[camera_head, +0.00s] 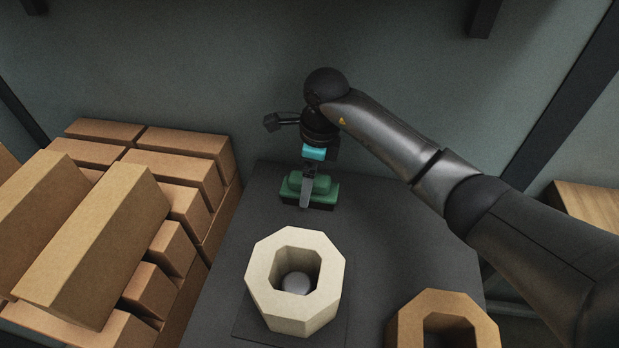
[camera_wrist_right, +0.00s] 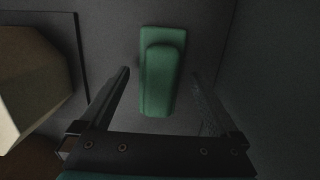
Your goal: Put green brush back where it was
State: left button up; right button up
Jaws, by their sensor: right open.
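The green brush (camera_head: 325,193) lies on the dark tabletop (camera_head: 390,235) near its far edge, by the wall. My right gripper (camera_head: 306,192) points down over it, and one finger hides part of the brush in the head view. In the right wrist view the brush (camera_wrist_right: 162,80) lies lengthwise between the two open fingers of my right gripper (camera_wrist_right: 160,78), with a gap on each side. I cannot tell how far the fingertips are above the tabletop. My left gripper is not in view.
A pale octagonal hollow block (camera_head: 265,285) stands in front of the brush, with a grey rounded thing (camera_head: 296,283) inside. A tan hollow block (camera_head: 408,325) stands at the near right. Stacked tan bricks (camera_head: 150,215) fill the left. Tabletop between brush and pale block is clear.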

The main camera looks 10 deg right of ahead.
jog(key=shift+r, duration=0.1)
jog(key=shift+r, duration=0.25)
jog(key=r, duration=0.1)
jog(key=r+p, duration=0.1)
jog(key=r, duration=0.1)
jog(key=r+p, duration=0.1)
jog(key=shift+d+r, duration=0.3)
jog(key=shift+r, duration=0.05)
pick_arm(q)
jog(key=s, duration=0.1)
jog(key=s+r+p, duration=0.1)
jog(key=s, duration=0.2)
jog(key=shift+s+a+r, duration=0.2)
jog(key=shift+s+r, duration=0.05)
pick_arm(e)
notch_tip(320, 180, up, 7)
jog(key=shift+s+d, duration=0.25)
jog(key=shift+d, duration=0.15)
jog(key=shift+f, duration=0.1)
